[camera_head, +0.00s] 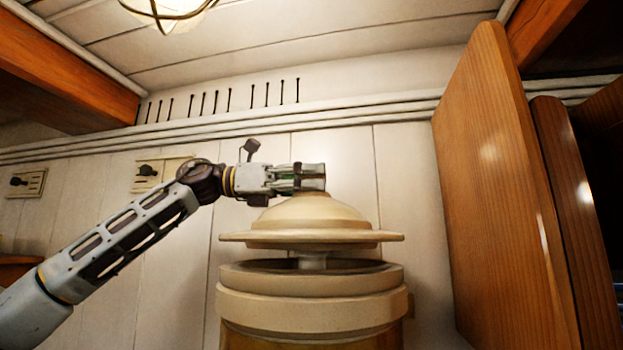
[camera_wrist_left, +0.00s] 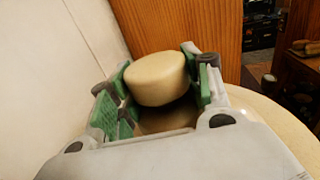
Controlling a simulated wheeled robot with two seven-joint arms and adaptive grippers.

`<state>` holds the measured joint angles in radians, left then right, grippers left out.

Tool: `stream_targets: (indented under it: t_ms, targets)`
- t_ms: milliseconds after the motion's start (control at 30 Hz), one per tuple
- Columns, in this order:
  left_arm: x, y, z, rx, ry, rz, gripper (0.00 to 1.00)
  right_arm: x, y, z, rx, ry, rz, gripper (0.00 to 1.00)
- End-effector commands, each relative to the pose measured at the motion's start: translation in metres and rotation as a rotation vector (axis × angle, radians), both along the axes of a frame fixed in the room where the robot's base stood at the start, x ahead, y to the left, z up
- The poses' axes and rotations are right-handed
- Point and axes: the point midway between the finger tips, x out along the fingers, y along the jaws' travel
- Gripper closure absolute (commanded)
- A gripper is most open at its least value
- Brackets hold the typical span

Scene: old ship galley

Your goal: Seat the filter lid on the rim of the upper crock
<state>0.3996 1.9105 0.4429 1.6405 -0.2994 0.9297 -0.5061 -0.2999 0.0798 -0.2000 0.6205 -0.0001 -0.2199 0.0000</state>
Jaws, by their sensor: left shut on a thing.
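The filter lid (camera_head: 310,222) is a cream dome with a wide flat flange and a short stem below it. It is level and a little above the upper crock (camera_head: 311,309), with a gap between flange and rim. The stem's lower end reaches down to the crock's dark mouth. My left gripper (camera_head: 314,178) comes in from the left and is shut on the lid's knob. In the left wrist view the round cream knob (camera_wrist_left: 156,80) sits between the green-padded fingers (camera_wrist_left: 157,88). My right gripper is not in view.
A wooden door panel (camera_head: 500,190) stands to the right of the crock. A white plank wall (camera_head: 345,150) with wall plates (camera_head: 163,172) is behind. A caged lamp (camera_head: 170,10) hangs at the top left.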

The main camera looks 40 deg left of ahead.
Motion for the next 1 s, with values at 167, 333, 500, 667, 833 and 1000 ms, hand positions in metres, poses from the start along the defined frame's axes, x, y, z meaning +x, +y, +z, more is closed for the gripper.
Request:
stream_targets:
  t_ms: [167, 333, 500, 667, 833, 1000]
  targets:
    - [-0.002, 0.0, -0.008, -0.003, -0.007, 0.001, 1.0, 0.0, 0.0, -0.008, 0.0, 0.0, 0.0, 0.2]
    - [-0.002, 0.0, -0.015, -0.003, -0.007, 0.001, 1.0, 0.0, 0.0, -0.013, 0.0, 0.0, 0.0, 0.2]
    - [-0.002, 0.0, -0.018, -0.003, -0.007, 0.001, 1.0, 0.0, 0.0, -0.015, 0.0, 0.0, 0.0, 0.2]
    - [-0.002, 0.0, -0.019, -0.004, -0.006, 0.001, 1.0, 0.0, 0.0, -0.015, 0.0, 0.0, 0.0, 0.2]
    - [-0.002, 0.0, -0.019, -0.003, -0.007, 0.001, 1.0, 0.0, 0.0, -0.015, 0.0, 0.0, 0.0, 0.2]
    - [-0.002, 0.0, -0.019, -0.003, -0.007, 0.001, 1.0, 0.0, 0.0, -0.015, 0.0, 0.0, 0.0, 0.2]
